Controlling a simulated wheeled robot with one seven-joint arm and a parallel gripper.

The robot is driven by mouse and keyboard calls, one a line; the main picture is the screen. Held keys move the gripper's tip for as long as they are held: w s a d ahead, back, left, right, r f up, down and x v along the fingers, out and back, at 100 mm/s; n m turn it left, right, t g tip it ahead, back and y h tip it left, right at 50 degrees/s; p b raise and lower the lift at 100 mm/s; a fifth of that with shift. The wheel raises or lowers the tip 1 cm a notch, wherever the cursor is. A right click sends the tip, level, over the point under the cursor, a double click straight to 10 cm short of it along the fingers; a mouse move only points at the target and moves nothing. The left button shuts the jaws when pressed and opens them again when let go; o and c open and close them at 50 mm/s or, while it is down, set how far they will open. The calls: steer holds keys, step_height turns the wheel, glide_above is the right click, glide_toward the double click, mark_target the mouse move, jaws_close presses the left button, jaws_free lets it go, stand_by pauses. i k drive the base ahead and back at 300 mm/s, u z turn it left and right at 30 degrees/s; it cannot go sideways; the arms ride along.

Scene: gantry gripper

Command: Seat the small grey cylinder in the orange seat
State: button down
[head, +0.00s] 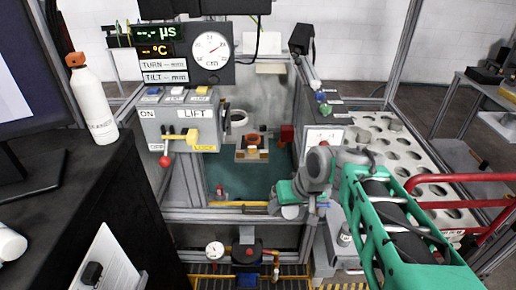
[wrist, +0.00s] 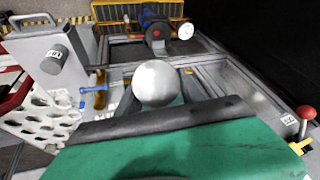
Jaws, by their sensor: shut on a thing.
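The orange seat (head: 252,153) stands on a small pale block inside the gantry bay in the head view. My gripper (head: 288,205) is at the front right of the bay, nearer to me than the seat and apart from it. In the wrist view, a pale grey round end (wrist: 156,83) shows just past the dark edge of my gripper. I take it to be the small grey cylinder, with my gripper shut on it. The fingertips and the cylinder's sides are hidden.
Another grey cylinder (wrist: 54,60) sits on a grey stand in the wrist view. A white plate with many holes (head: 385,150) lies right of the bay. A control box with a lift lever (head: 180,138) is at the left. The green bay floor (head: 232,186) is mostly clear.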

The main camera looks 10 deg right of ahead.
mark_target(253, 140)
steer(key=z, duration=1.2)
steer(key=k, duration=1.3)
steer(key=u, duration=0.85)
steer(key=i, duration=1.7)
